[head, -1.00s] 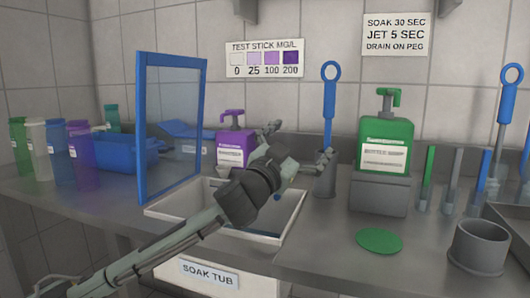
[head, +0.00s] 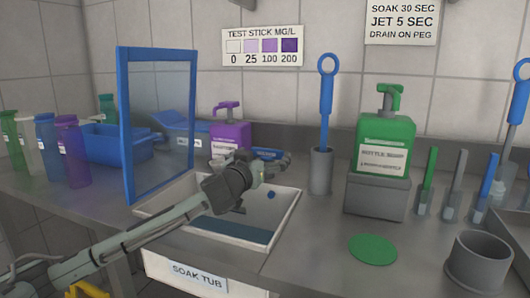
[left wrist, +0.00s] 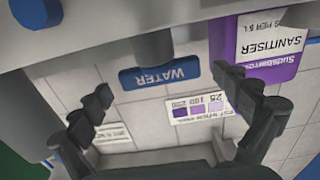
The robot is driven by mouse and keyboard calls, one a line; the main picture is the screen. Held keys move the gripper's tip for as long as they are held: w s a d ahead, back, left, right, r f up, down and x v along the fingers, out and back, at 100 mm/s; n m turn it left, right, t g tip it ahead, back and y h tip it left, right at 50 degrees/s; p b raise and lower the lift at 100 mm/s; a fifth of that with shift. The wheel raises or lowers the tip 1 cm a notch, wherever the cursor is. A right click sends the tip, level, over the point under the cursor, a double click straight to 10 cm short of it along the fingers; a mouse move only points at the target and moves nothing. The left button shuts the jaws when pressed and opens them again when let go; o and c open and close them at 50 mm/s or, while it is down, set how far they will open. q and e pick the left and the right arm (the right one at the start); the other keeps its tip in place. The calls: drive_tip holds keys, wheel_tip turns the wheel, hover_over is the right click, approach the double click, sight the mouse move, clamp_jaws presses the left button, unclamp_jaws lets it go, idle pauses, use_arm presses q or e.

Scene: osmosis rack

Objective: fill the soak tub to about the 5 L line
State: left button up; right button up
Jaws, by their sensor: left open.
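The white soak tub (head: 290,222) is sunk in the counter, with a "SOAK TUB" label on its front. A dark blue area shows low inside it; I see no 5 L line. In the left wrist view, a blue "WATER" label (left wrist: 160,76) appears upside down beyond the open fingers (left wrist: 163,92). The purple sanitiser bottle (head: 230,136) stands behind the tub. My right gripper is not in view.
A blue-framed panel (head: 125,125) stands at the tub's left. A grey holder with a blue-handled brush (head: 326,90) and a green pump bottle (head: 385,135) stand to the right. A green disc (head: 373,249) and a grey cup (head: 480,258) are nearer the front.

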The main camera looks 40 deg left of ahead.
use_arm(q)
drive_tip(key=shift+w+a, duration=0.1)
drive_tip(key=shift+w, duration=0.2)
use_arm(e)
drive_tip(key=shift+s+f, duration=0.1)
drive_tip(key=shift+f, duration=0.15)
use_arm(q)
drive_tip(key=c, duration=1.1)
drive_tip(key=shift+o, duration=0.2)
drive_tip(key=shift+a+f+m+h, duration=0.15)
drive_tip(key=shift+m+h, duration=0.55)
drive_tip(key=shift+h, duration=0.4)
drive_tip(key=shift+a+m+t+h+p, duration=0.1)
drive_tip(key=shift+m+t+h+p, duration=0.25)
drive_tip(key=shift+h, duration=0.25)
drive_tip(key=shift+m+h, duration=0.45)
drive_tip(key=shift+h, duration=0.25)
drive_tip(key=shift+m+h, duration=1)
drive_tip(key=shift+h, duration=0.5)
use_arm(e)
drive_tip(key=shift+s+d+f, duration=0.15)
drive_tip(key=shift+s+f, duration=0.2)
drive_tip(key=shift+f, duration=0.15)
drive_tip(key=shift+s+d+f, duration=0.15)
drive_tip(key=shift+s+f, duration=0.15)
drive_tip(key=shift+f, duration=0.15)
